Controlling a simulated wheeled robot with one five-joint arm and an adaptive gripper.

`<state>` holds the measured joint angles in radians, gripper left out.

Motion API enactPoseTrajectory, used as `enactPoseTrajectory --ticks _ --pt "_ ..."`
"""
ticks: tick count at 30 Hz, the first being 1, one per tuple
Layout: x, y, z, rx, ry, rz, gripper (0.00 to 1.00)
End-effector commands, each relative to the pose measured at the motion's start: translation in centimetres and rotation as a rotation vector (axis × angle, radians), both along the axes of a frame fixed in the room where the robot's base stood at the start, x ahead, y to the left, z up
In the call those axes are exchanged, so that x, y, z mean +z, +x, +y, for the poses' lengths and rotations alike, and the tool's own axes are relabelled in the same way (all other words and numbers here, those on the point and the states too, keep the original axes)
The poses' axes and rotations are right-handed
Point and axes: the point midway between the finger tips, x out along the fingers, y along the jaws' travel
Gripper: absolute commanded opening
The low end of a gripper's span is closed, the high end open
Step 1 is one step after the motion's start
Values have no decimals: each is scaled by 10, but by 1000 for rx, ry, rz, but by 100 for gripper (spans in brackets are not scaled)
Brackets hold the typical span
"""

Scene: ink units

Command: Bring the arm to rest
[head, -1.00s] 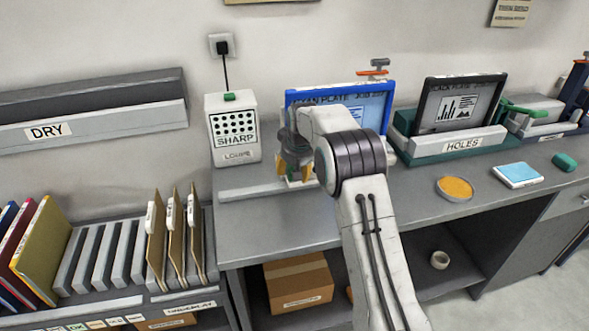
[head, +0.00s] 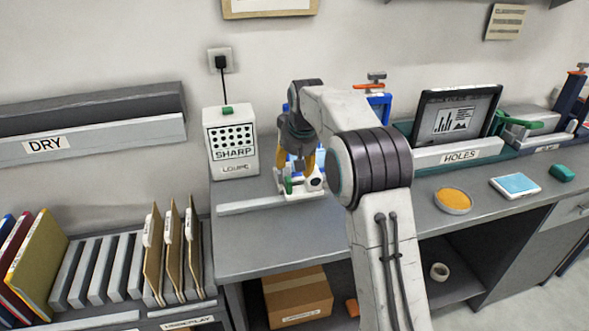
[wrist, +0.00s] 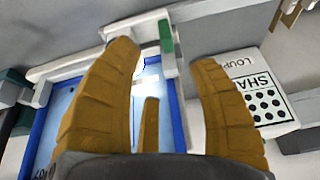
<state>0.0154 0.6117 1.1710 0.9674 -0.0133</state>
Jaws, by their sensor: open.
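My gripper (head: 303,165) hangs over the left part of the grey bench in the head view, in front of a blue-framed plate (head: 378,106) that my arm mostly hides. In the wrist view my gripper (wrist: 165,75) has its orange-brown fingers spread apart with nothing held between them. The blue-framed plate (wrist: 62,97) shows behind and left of the fingers there. A small white fitting with a green tab (head: 288,185) is close by the fingertips; I cannot tell whether they touch it.
A white SHARP box (head: 232,143) stands left of my gripper. A dark-framed plate (head: 455,121) stands in the HOLES holder (head: 459,155) at right. The bench front left (head: 270,240) is clear.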

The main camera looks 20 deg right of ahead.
Motion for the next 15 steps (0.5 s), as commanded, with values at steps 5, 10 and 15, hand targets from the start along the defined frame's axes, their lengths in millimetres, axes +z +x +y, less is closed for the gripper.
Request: enactPoseTrajectory --ticks 5,10,15 --pt "9 -4 0 0 0 1 53" --pt "10 -5 0 0 0 1 53" --pt "10 -5 0 0 0 1 53"
